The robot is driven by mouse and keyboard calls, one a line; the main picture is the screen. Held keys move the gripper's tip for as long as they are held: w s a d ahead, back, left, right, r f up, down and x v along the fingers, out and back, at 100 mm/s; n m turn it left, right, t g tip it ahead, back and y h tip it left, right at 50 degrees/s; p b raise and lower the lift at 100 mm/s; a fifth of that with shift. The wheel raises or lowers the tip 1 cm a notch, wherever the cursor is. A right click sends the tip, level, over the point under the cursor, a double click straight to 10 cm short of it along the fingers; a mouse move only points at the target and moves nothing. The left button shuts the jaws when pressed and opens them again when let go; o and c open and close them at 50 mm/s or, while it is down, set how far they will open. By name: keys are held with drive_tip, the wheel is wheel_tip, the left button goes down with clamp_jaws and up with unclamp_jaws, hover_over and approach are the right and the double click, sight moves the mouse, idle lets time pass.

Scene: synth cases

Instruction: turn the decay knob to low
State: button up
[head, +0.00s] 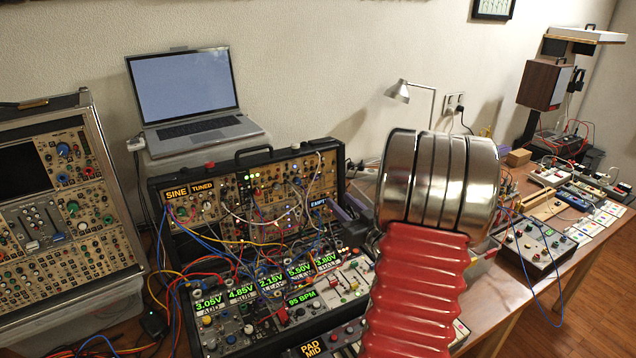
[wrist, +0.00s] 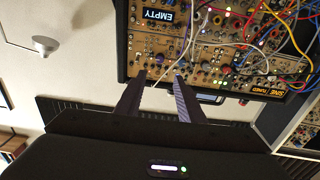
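The modular synth case (head: 340,160) stands left of centre in the head view, full of knobs and patch cables. No label reading decay is legible, so I cannot tell which knob is the decay knob. In the wrist view the case's panel (wrist: 215,58) appears upside down, with a small purple knob (wrist: 160,57) just beyond my fingertips. My gripper (wrist: 160,78) is open and empty, its two dark fingers apart in front of the panel's edge. In the head view the dark fingers show near the EMPTY label (head: 318,203); my arm hides the rest.
Patch cables (head: 215,245) loop over the panel and lower modules. A laptop (head: 190,95) sits behind, another synth case (head: 60,200) stands at left. A lamp (head: 398,92) and a wooden table (head: 530,275) with small devices are at right.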

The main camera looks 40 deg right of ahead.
sight(315, 178)
drive_tip(key=x, duration=1.3)
drive_tip(key=shift+w+f, duration=0.1)
drive_tip(key=shift+w, duration=0.3)
drive_tip(key=shift+c, duration=0.5)
clamp_jaws()
